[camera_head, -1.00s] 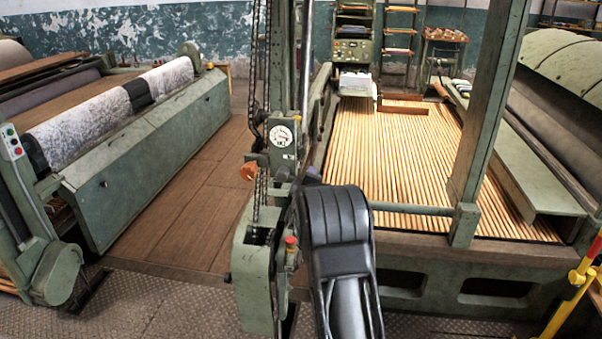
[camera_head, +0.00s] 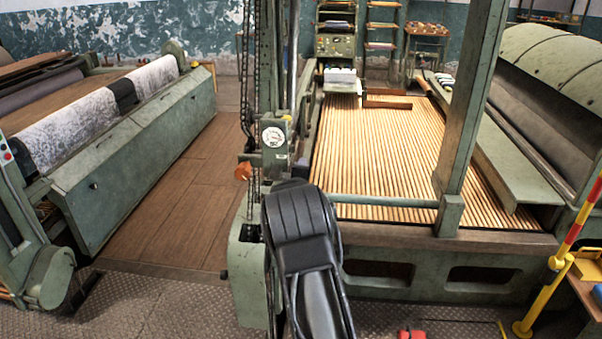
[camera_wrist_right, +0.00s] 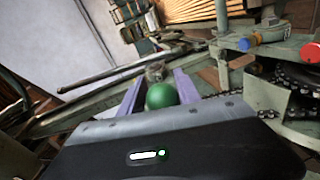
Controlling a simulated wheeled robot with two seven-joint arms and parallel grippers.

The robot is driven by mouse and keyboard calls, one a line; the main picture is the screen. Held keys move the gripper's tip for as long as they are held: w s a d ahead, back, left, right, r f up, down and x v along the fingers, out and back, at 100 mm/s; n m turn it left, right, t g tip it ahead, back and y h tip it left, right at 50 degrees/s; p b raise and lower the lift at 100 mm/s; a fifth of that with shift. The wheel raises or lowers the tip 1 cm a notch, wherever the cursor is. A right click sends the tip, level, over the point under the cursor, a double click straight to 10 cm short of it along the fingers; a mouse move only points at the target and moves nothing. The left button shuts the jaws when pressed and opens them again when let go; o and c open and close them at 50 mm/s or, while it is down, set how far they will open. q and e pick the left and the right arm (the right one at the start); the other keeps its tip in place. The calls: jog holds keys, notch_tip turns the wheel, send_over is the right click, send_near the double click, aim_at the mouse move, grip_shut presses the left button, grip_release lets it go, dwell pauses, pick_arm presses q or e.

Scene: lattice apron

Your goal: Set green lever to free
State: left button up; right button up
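A round green knob (camera_wrist_right: 161,95), the lever's end, sits close in front of my right palm in the right wrist view. My right gripper (camera_wrist_right: 159,82) has its two purple fingers on either side of the knob. Slim gaps seem to show between fingers and knob, so it looks open around it. In the head view my black right arm comes up from the bottom and hides the gripper and the green knob. The lever's green machine housing (camera_head: 248,277) stands just left of that arm. My left gripper is in no view.
A blue knob (camera_wrist_right: 245,43) and a red knob (camera_wrist_right: 311,52) stand on the machine to the right in the wrist view. A gauge (camera_head: 274,137) and chains are above the housing. A yellow and red post (camera_head: 556,262) stands at right. The plank floor (camera_head: 165,210) is clear.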

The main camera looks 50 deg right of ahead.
jog(key=o, duration=0.3)
jog(key=shift+f, duration=0.1)
jog(key=shift+a, duration=0.1)
jog(key=b+v, duration=0.1)
jog(key=v, duration=0.6)
jog(key=shift+s+a, duration=0.2)
jog(key=shift+a, duration=0.1)
dwell(0.3)
